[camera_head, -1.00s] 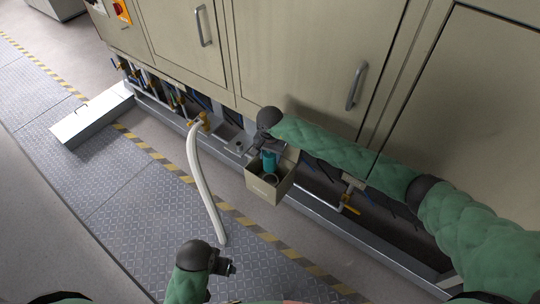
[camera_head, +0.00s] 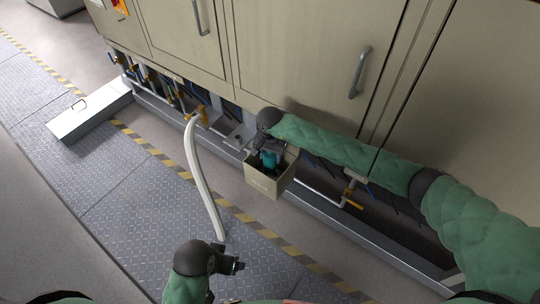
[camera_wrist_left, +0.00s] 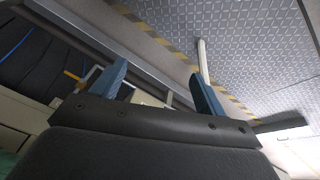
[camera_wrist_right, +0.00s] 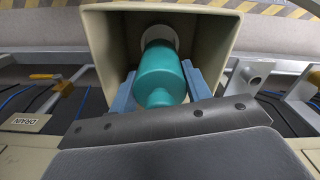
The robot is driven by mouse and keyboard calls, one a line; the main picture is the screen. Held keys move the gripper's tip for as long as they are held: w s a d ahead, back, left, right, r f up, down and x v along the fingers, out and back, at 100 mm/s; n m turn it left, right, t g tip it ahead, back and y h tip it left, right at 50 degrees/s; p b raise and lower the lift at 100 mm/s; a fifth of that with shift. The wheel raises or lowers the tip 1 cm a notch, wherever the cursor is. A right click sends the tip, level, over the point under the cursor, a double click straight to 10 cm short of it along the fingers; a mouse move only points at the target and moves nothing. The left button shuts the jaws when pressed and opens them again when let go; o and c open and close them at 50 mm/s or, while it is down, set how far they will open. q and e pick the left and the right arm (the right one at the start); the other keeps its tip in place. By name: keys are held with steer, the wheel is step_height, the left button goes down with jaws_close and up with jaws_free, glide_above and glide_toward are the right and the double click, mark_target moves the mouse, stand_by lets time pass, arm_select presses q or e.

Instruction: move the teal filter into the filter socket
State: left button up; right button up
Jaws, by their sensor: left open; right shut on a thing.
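The teal filter (camera_wrist_right: 160,76) is between the blue fingers of my right gripper (camera_wrist_right: 160,92), which is shut on it. The filter is at the mouth of a beige open box (camera_wrist_right: 220,45), and its far end meets a pale ring (camera_wrist_right: 158,36) inside. In the head view the filter (camera_head: 268,160) shows just above the box (camera_head: 266,184), partly hidden by my right gripper (camera_head: 264,154). My left gripper (camera_head: 234,266) is open and empty over the walkway. A grey fitting with a dark hole (camera_head: 239,137) is left of the box; I cannot tell whether it is the filter socket.
A white hose (camera_head: 203,180) runs from a yellow valve (camera_head: 201,117) to the floor. Cabinet doors (camera_head: 300,50) stand behind the box. A yellow-handled pipe (camera_head: 350,198) lies to its right. A metal cover (camera_head: 90,112) rests on the walkway at left.

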steer(key=shift+f+b, duration=0.35)
steer(key=shift+f, duration=0.15)
steer(key=shift+f+b, duration=0.3)
steer(key=shift+f, duration=0.1)
steer(key=shift+f+b, duration=0.5)
steer(key=shift+f, duration=0.05)
steer(key=shift+f+b, duration=0.35)
steer(key=shift+f, duration=0.05)
arm_select(q)
steer(key=w+d+f+t+h, duration=0.1)
steer(key=d+f, duration=0.4)
steer(key=shift+w, duration=0.3)
arm_select(e)
steer(key=shift+f, duration=0.1)
arm_select(q)
steer(key=shift+a+f, duration=0.1)
steer(key=shift+a, duration=0.05)
steer(key=shift+f+b, duration=0.2)
steer(key=shift+b, duration=0.1)
steer(key=shift+f, duration=0.15)
steer(key=shift+w+f+b, duration=0.1)
steer(key=shift+b, duration=0.2)
arm_select(e)
steer(key=shift+f, duration=0.1)
